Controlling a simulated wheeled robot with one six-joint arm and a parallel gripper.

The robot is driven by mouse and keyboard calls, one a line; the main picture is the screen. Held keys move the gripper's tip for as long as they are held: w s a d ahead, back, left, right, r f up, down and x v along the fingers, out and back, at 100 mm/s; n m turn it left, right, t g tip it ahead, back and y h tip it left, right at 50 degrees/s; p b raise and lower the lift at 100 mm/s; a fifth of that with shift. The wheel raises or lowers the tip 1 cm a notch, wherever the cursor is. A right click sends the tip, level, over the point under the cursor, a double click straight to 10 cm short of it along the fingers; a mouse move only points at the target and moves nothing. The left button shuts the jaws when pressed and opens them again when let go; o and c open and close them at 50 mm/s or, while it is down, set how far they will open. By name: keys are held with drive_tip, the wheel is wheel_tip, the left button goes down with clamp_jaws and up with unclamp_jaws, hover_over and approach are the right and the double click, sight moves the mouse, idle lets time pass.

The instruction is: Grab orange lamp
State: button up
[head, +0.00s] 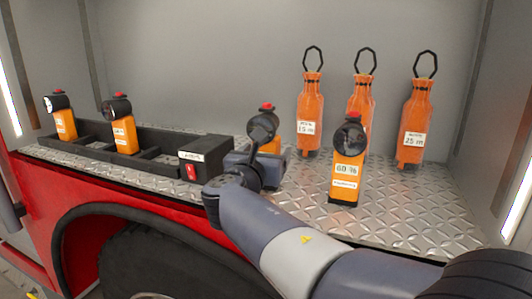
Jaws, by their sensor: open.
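Several orange lamps with black heads and red tops are in the head view. One lamp (271,145) stands behind my gripper (262,160), its lower body hidden by the gripper and wrist. I cannot tell whether the gripper touches it. My gripper is open; its fingertips are not clearly seen. A second lamp (345,180) stands upright on the metal deck to the right, with a white label reading about "60 %". Two more lamps, one at far left (65,125) and one beside it (125,135), stand in a black rack (85,143).
The rack has a black box (206,153) with a red switch at its right end. Three orange bottle-shaped bags with black loops, including one labelled "25 m" (414,120), stand at the back right. The diamond-plate deck (410,205) is clear at front right. Grey walls enclose it.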

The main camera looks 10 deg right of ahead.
drive_tip(key=x, duration=0.2)
drive_tip(key=shift+w+d, duration=0.1)
drive_tip(key=shift+w, duration=0.15)
drive_tip(key=shift+r, duration=0.1)
drive_tip(key=c, duration=1.4)
